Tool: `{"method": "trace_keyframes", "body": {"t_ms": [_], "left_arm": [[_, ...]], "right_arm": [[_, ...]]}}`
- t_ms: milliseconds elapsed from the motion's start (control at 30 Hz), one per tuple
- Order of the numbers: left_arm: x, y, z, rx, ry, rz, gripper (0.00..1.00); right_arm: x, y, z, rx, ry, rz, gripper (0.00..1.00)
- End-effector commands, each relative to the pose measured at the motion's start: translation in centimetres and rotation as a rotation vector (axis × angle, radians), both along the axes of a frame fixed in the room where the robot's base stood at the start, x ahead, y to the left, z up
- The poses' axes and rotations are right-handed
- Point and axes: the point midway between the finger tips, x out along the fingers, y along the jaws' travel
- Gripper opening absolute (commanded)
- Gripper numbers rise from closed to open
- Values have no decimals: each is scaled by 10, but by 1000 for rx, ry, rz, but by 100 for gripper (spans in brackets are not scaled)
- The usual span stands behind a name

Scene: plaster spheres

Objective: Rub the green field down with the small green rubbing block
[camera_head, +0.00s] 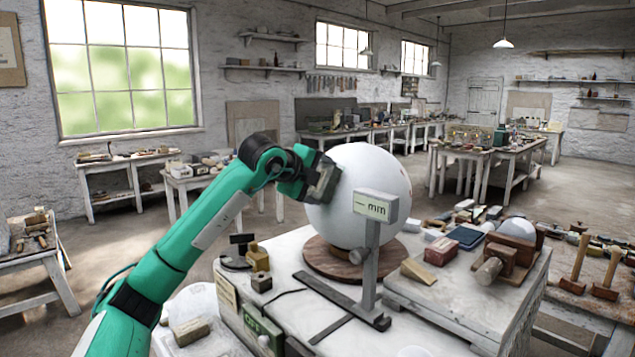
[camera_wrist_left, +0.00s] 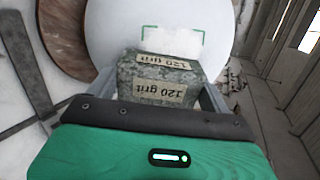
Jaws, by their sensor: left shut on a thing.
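A large white plaster sphere (camera_head: 365,190) stands on a round wooden base (camera_head: 322,268); it also fills the top of the left wrist view (camera_wrist_left: 105,40). Green corner marks outline the field (camera_wrist_left: 172,38) on the sphere, with a pale patch inside. My left gripper (camera_head: 324,182) is at the sphere's upper left side in the head view. It is shut on a speckled grey-green rubbing block (camera_wrist_left: 150,70) labelled "120 grit". The block overlaps the field's lower edge in the wrist view; I cannot tell whether it touches the sphere. My right gripper is out of view.
A gauge reading "mm" (camera_head: 376,207) stands close in front of the sphere on a dark foot. A red-brown box (camera_head: 441,251), a wooden wedge (camera_head: 418,271) and a wooden tool (camera_head: 508,262) crowd the bench at right. Small brass-coloured blocks (camera_head: 258,258) stand at left.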

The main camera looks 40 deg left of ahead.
Motion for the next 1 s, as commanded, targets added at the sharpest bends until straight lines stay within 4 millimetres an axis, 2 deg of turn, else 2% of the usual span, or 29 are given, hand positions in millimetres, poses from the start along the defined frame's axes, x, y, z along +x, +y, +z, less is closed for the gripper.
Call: {"method": "trace_keyframes", "body": {"t_ms": [400,733,1000], "left_arm": [[11,-2,21,0,-3,0,56],[12,-2,16,1,-2,0,56],[6,0,0,0,-1,1,56]], "right_arm": [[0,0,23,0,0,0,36],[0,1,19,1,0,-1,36],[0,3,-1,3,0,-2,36]]}}
